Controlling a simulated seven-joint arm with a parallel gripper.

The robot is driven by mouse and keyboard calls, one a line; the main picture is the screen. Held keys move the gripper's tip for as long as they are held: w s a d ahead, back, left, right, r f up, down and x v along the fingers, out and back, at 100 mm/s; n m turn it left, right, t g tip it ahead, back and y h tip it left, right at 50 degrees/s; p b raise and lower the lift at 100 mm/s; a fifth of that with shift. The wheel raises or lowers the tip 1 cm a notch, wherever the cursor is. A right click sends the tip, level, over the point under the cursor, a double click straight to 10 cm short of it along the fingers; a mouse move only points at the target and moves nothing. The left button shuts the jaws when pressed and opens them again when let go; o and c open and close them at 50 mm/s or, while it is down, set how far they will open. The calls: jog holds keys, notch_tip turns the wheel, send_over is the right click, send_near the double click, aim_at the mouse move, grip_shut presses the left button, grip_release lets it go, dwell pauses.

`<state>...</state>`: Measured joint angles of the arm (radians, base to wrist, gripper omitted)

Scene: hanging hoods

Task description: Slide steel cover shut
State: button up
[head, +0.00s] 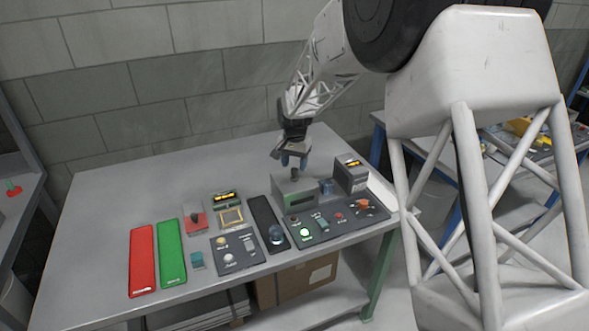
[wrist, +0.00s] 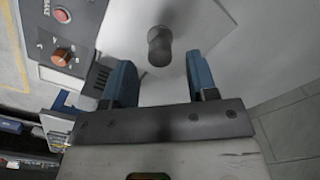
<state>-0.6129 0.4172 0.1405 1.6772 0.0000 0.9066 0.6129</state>
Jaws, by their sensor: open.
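A grey steel cover (head: 294,198), box-like with a dark slot in its front, stands at the back of the right-hand control panel. A dark round knob (head: 295,173) sticks up from its top. In the wrist view the knob (wrist: 159,45) stands on a pale flat surface (wrist: 150,88), just beyond and between my fingertips. My gripper (head: 293,163) is open and empty, pointing down just above the knob. Its two blue fingers also show in the wrist view (wrist: 160,65), apart from the knob. I cannot tell how far the cover is open.
The right-hand panel (head: 335,222) carries buttons and an orange dial (head: 363,203). A dark display box (head: 351,175) and a blue cylinder (head: 326,187) stand right of the cover. Red (head: 142,260) and green (head: 171,253) strips lie left. The table's back left is clear.

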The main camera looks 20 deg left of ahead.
aim_at(294, 185)
jog(key=shift+f, duration=1.25)
grip_shut()
